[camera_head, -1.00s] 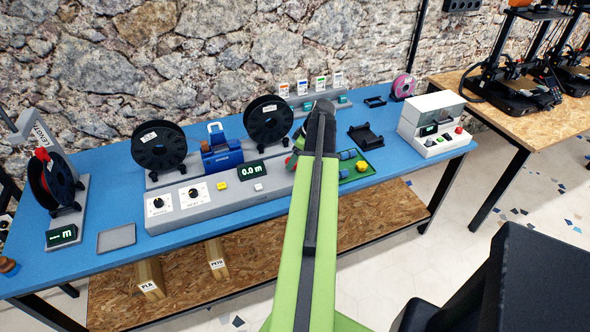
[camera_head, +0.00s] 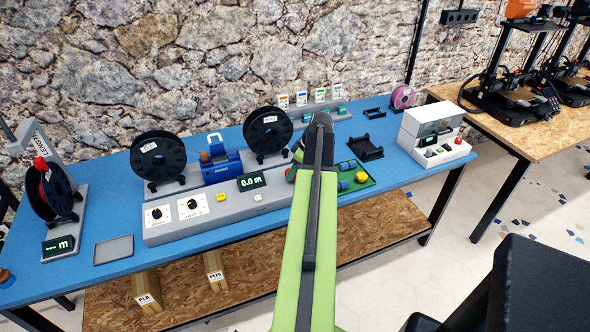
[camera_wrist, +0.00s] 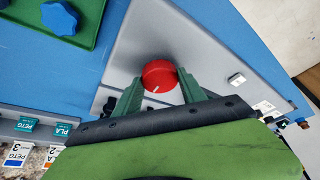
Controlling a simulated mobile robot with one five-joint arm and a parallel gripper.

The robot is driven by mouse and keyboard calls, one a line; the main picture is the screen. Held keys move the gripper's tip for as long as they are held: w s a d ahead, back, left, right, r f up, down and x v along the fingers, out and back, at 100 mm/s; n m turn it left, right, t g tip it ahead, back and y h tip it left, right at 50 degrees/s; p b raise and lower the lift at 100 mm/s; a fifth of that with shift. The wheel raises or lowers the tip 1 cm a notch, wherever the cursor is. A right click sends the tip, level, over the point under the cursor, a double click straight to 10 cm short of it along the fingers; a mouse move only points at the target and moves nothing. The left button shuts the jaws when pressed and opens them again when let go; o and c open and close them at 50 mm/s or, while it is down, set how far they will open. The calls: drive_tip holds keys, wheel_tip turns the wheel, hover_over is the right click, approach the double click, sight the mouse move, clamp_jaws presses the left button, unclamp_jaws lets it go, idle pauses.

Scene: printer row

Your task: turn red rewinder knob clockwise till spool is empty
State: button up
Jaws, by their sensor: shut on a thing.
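The red rewinder knob (camera_wrist: 160,76) sits on the grey rewinder panel (camera_wrist: 165,35) in the wrist view, with a white mark on its face pointing toward the lower left. My gripper (camera_wrist: 159,82) is shut on it, one green finger on each side. The rewinder base (camera_head: 215,212) carries two black spools, a left one (camera_head: 158,160) and a right one (camera_head: 268,133). Its display (camera_head: 251,182) reads 0.0 m. I cannot tell how much filament either spool holds.
A blue unit (camera_head: 222,168) stands between the spools. A green tray (camera_head: 350,187) with blue and yellow parts lies right of my arm. A white box (camera_head: 432,140) stands at the table's right end.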

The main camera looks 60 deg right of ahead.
drive_tip(key=shift+a+m, duration=0.1)
drive_tip(key=shift+m, duration=0.5)
idle(0.3)
drive_tip(key=m+h, duration=0.1)
drive_tip(key=m, duration=0.2)
drive_tip(key=shift+a+h, duration=0.15)
drive_tip(key=shift+h, duration=0.15)
drive_tip(key=m+h, duration=0.1)
drive_tip(key=m, duration=0.4)
drive_tip(key=shift+w+a+g+h, duration=0.1)
drive_tip(key=shift+g+h, duration=0.3)
drive_tip(key=m+g, duration=0.1)
drive_tip(key=m, duration=0.2)
drive_tip(key=m+h, duration=0.1)
drive_tip(key=m, duration=0.1)
drive_tip(key=shift+w+m+g, duration=0.15)
drive_tip(key=shift+m+g, duration=0.25)
drive_tip(key=m+g, duration=0.1)
drive_tip(key=m, duration=0.3)
drive_tip(key=shift+m+g+h, duration=0.4)
drive_tip(key=o, duration=1.3)
drive_tip(key=shift+o, duration=0.3)
